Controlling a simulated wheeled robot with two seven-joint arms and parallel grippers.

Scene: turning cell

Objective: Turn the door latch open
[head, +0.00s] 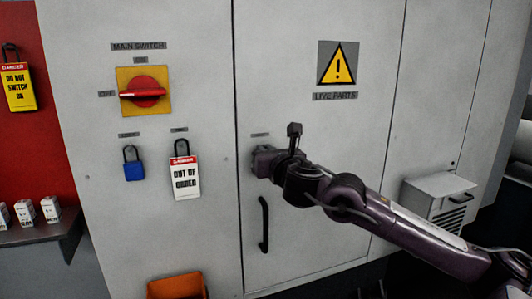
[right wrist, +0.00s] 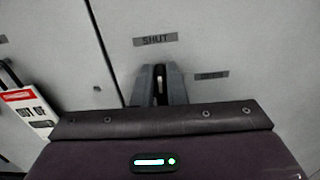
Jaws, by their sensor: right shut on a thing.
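The grey cabinet door (head: 330,230) is closed flush in the head view. My right gripper (head: 260,161) is up against the door near its left edge, just above the black door handle (head: 264,225). In the right wrist view, my right gripper's two grey fingers (right wrist: 159,88) are shut on the door latch (right wrist: 159,76), whose narrow dark end shows between them. The latch sits below the SHUT label (right wrist: 155,40), with a label that seems to read OPEN (right wrist: 212,76) to the right. The gripper hides most of the latch. My left gripper is in neither view.
Left of the door are a red main switch (head: 145,92) on a yellow plate, a blue padlock (head: 133,164) and a tagged padlock (head: 185,175). An orange bin (head: 177,287) is low at the left. A white vented box (head: 438,195) sticks out at the right.

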